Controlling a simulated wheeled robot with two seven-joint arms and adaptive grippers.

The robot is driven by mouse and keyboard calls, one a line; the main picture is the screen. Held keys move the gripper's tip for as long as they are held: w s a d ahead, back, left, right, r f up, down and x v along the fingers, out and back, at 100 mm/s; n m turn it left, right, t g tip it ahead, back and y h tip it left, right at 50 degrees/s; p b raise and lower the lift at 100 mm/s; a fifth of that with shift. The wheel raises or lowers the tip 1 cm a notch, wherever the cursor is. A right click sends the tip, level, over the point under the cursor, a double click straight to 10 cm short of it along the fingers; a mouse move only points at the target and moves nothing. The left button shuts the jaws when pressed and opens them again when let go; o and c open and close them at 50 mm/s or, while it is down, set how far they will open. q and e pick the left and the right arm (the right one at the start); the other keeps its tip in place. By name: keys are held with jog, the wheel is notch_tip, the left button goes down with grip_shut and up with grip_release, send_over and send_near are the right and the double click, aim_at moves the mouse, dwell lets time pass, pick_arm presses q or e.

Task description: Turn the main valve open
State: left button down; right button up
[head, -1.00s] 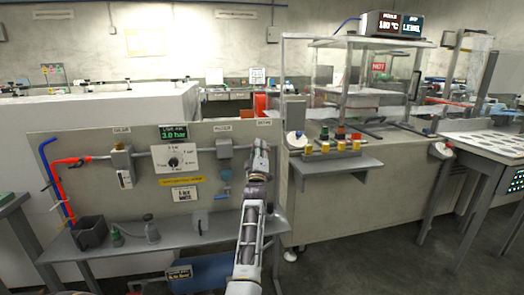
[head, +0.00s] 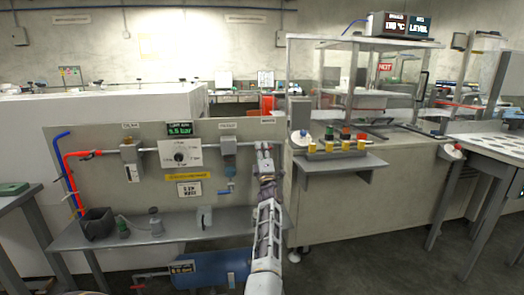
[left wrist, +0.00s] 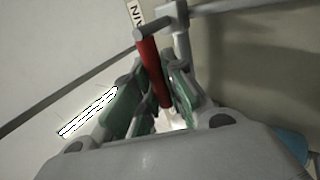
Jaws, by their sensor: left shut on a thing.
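The main valve sits at the right end of the grey pipe on the panel, under a small label (head: 268,120). In the left wrist view its red lever handle (left wrist: 149,68) lies between my left gripper's green-padded fingers, with the grey pipe and valve stem (left wrist: 182,40) beside it. My left gripper (left wrist: 158,98) is shut on the red handle. In the head view my left gripper (head: 264,160) reaches up to the valve and hides most of it. My right gripper is in neither view.
A grey shelf (head: 180,235) with a dark bin (head: 97,222) runs below.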

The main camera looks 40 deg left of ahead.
pick_arm(q)
jog(key=shift+f, duration=0.1)
jog(key=c, duration=1.5)
grip_release()
jog(key=shift+o, duration=0.2)
jog(key=shift+r, duration=5.05)
